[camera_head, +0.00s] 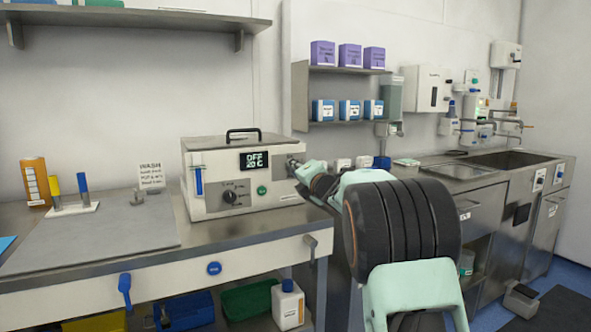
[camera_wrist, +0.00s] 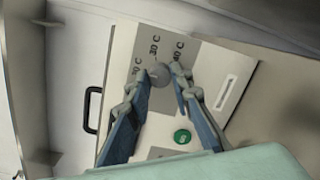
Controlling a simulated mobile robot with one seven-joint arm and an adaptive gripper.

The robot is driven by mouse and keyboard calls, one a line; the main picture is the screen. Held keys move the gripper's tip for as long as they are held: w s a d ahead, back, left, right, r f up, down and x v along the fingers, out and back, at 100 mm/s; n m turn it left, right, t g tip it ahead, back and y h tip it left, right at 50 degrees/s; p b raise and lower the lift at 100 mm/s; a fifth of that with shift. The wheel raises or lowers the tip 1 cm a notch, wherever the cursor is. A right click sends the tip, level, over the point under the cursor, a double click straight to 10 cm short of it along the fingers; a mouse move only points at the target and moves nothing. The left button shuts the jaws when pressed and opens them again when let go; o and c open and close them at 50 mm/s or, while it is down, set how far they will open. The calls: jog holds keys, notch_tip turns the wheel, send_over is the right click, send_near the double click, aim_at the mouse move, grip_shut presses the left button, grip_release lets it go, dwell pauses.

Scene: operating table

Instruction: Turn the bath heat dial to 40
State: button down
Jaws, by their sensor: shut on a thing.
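The bath is a pale box (camera_head: 215,165) with a black lid handle, standing on the steel bench. Its display (camera_head: 253,160) reads OFF and 20 C. My gripper (camera_head: 291,166) is at the upper right of its front face and covers the heat dial in the head view. In the wrist view, my gripper (camera_wrist: 160,76) is shut with a blue-grey finger on each side of the round grey dial (camera_wrist: 159,74). Temperature marks in C ring the dial on a grey plate. I cannot tell the dial's pointer direction.
A separate black knob (camera_head: 230,197) and a green button (camera_head: 262,190) are on the bath front. A WASH sign (camera_head: 151,176) and a tube rack (camera_head: 75,209) stand to the left. A shelf (camera_head: 340,71) with purple and blue boxes hangs behind.

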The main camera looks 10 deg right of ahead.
jog(key=m+p, duration=0.7)
jog(key=m+g+y+p, duration=0.1)
jog(key=m+p, duration=1.3)
jog(key=shift+d+r+m+g+y, duration=0.15)
jog(key=shift+m+g+y, duration=0.15)
jog(key=shift+y, duration=0.1)
dwell(0.5)
jog(key=c, duration=1.7)
grip_release()
